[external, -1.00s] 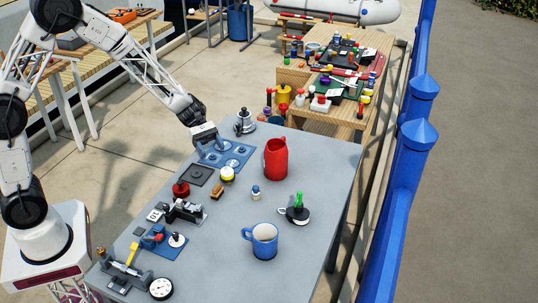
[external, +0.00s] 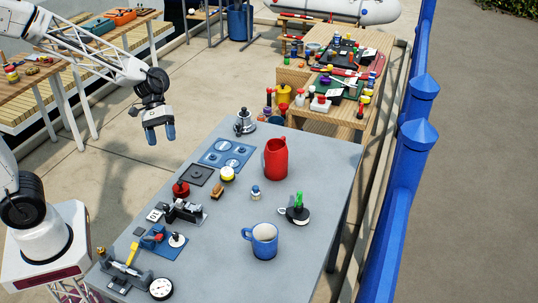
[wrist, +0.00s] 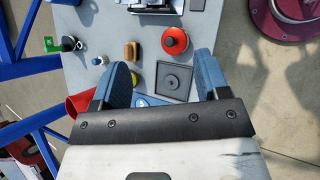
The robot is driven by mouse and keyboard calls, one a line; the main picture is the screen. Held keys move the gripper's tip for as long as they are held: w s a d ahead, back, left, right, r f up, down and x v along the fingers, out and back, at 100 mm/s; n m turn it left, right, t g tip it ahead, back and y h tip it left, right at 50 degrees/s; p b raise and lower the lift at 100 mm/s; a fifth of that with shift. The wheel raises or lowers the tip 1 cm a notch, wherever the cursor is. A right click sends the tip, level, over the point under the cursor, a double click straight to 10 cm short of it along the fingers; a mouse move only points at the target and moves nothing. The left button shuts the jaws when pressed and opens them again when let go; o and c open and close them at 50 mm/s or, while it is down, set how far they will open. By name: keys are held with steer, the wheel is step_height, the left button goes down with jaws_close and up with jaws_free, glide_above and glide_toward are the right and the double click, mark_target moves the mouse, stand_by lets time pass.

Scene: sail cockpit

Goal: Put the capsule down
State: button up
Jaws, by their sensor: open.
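My gripper (external: 160,136) is open and empty, raised in the air beyond the table's left edge in the external view. In the wrist view its two blue fingers (wrist: 160,78) stand wide apart with nothing between them. A blue plate (external: 228,154) with several round light-edged discs or recesses lies on the table's far left part, to the right of the gripper. I cannot tell for sure which thing is the capsule. In the wrist view the gripper body hides most of the blue plate (wrist: 150,100).
The grey table (external: 215,250) holds a red jug (external: 276,160), a blue mug (external: 264,241), a dark square plate (external: 196,175), a yellow-topped round item (external: 227,174), a red knob (external: 181,189) and a bell-like metal item (external: 245,122). The table's front right is clear.

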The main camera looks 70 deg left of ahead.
steer(key=s+a+r+m+t+y, duration=0.1)
steer(key=s+r+m+y, duration=0.1)
steer(key=s, duration=0.5)
steer(key=s+a+r+m+t+y, duration=0.1)
steer(key=s+r+m+y, duration=0.2)
steer(key=s+m, duration=0.2)
steer(key=s+a+r+m+t+y, duration=0.1)
steer(key=s+r+m+y, duration=0.1)
steer(key=s, duration=0.8)
steer(key=shift+s+r+m+y, duration=0.15)
steer(key=shift+r+m+y, duration=0.3)
steer(key=shift+m, duration=0.45)
steer(key=shift+a+f, duration=0.1)
